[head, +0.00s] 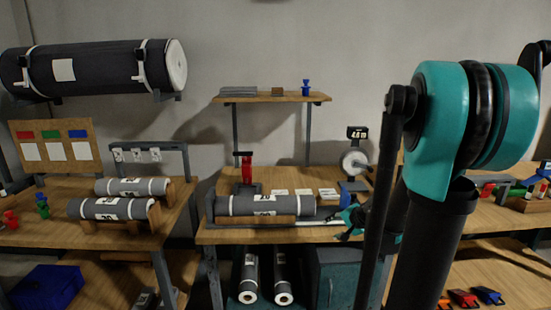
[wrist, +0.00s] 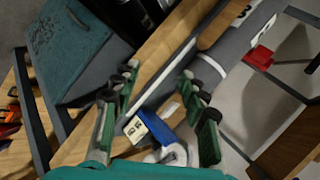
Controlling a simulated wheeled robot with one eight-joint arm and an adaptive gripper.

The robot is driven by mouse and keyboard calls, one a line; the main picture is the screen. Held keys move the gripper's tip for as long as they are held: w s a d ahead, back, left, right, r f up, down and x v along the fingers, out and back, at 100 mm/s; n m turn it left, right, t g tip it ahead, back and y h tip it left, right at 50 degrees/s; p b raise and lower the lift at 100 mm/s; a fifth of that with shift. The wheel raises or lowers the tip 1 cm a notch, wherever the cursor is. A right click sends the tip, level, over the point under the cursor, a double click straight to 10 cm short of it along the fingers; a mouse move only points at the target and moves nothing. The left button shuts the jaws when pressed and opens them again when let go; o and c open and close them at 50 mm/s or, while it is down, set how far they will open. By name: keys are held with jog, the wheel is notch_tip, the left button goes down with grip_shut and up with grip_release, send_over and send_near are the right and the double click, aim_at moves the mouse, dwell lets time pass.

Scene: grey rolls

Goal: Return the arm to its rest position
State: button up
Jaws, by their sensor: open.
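My arm rises large in the right of the head view, with a teal joint and dark links. My gripper (head: 352,218) is partly hidden behind those links, over the right part of the middle table. In the wrist view, my gripper (wrist: 162,108) has its green fingers spread apart with nothing held between them. Beyond the fingers lies a blue device with a white label (wrist: 155,126). A grey roll (head: 262,205) lies on the middle table, left of my gripper.
A red upright tool (head: 246,168) stands behind the roll. A wheel gauge with a display (head: 357,134) stands near my gripper. A shelf (head: 270,97) hangs above. The left table holds two more rolls (head: 108,208). A blue bin (head: 47,287) is lower left.

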jog(key=s+f+n+g+h, duration=0.2)
jog(key=s+n, duration=0.3)
jog(key=s, duration=0.5)
jog(key=s+a+f+n+g+h, duration=0.1)
jog(key=s+f+n, duration=0.3)
jog(key=s, duration=0.7)
jog(key=shift+s+a+f+n+g+h, duration=0.2)
jog(key=shift+f+n+g+h, duration=0.2)
jog(key=shift+g+h, duration=0.15)
